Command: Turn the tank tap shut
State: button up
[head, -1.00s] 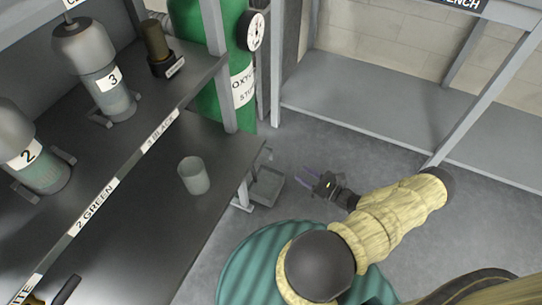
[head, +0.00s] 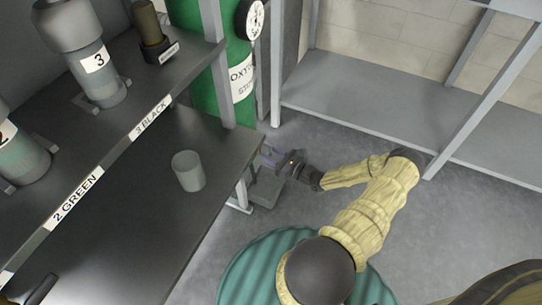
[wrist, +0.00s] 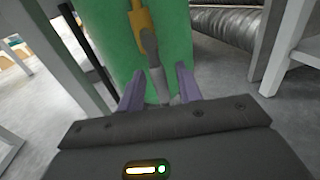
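The green oxygen tank (head: 205,92) stands at the back, behind the bench post, with a round gauge (head: 254,18) at its upper right. In the wrist view the green tank (wrist: 172,60) fills the middle. A yellow fitting (wrist: 138,18) with a grey, lever-like part (wrist: 150,48) below it shows in front of the tank; it looks like the tap. My gripper (head: 268,154) is low by the bench corner, pointing at the tank. In the wrist view its two purple fingers (wrist: 158,82) are apart, with the grey part's lower end between them. I cannot tell whether they touch it.
The dark bench (head: 140,215) with a grey cup (head: 188,171) is left of my gripper. Its shelf holds a canister marked 3 (head: 95,65). A low grey shelf (head: 370,95) stands at the back right.

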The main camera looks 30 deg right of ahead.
grip_shut()
